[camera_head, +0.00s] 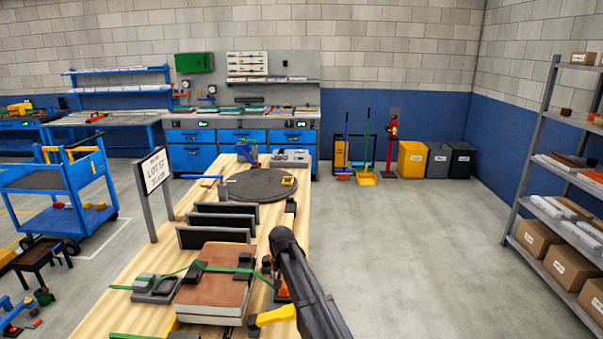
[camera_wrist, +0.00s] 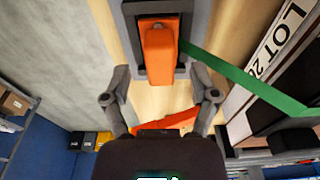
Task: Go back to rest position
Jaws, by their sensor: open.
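My gripper (camera_wrist: 161,98) is open in the wrist view, with its two fingers spread and nothing visible between the tips. An orange lever (camera_wrist: 158,55) on a dark base lies just beyond the fingertips. A second orange part (camera_wrist: 166,122) shows between the fingers, lower in the view. In the head view my dark arm reaches over the right edge of the wooden bench and hides most of the gripper. The brown-topped panel stack (camera_head: 215,290) lies left of the arm, with a green strap (camera_head: 240,270) across it. The strap (camera_wrist: 245,80) also runs right from the dark base.
The wooden bench (camera_head: 290,215) carries dark upright plates (camera_head: 222,222), a round dark disc (camera_head: 260,186) and a lot sign (camera_head: 153,172). A yellow-handled tool (camera_head: 275,315) lies near the arm. Open floor lies right of the bench, before a shelf (camera_head: 530,200).

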